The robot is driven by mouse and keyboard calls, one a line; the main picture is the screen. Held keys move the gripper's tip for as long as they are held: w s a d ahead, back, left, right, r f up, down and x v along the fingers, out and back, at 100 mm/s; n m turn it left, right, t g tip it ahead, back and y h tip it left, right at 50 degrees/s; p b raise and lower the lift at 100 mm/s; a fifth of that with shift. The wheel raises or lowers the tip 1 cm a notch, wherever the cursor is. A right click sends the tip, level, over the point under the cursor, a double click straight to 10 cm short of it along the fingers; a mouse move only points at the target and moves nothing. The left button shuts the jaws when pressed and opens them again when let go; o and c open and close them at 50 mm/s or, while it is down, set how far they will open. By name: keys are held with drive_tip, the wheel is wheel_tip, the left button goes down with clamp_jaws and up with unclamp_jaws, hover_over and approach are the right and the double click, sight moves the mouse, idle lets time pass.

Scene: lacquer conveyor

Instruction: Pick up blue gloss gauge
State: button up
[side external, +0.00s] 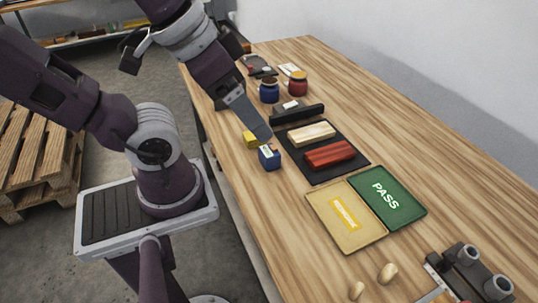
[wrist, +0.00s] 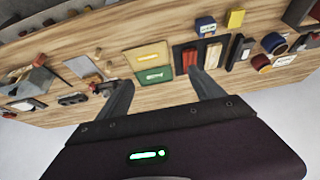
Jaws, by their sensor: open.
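The blue gauge (side external: 269,158) is a small blue block with a white label on top. It sits on the wooden table near the edge on my base's side, and it also shows near the top of the wrist view (wrist: 205,27). My gripper (side external: 265,136) is open and empty. In the side view its finger ends just above the blue gauge in the picture. In the wrist view the fingers (wrist: 160,80) are spread, with the gauge beyond them and apart from them. The side view does not clearly separate the two fingers.
A yellow block (side external: 250,139) stands close beside the gauge. A black mat (side external: 326,174) holds a pale wood block and a red block. Yellow and green PASS panels (side external: 396,207) lie nearer the camera. Blue (side external: 269,92) and red (side external: 298,84) jars stand farther back.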

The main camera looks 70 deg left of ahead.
drive_tip(key=shift+c, duration=1.1)
drive_tip(key=shift+r, duration=0.1)
wheel_tip(320, 180, up, 4)
drive_tip(key=n+g+y, duration=0.6)
drive_tip(key=n+y, duration=0.7)
drive_tip(key=n, duration=0.4)
hover_over(265, 149)
drive_tip(key=w+d, duration=0.1)
drive_tip(key=d, duration=0.4)
drive_tip(key=shift+n+y, duration=0.3)
drive_tip(key=shift+n, duration=0.3)
drive_tip(key=f, duration=3)
drive_tip(key=shift+w+a+f, duration=0.15)
drive_tip(key=shift+w+f, duration=0.05)
drive_tip(key=shift+f, duration=0.05)
drive_tip(key=x, duration=0.7)
drive_tip(key=shift+s+r, duration=0.15)
clamp_jaws()
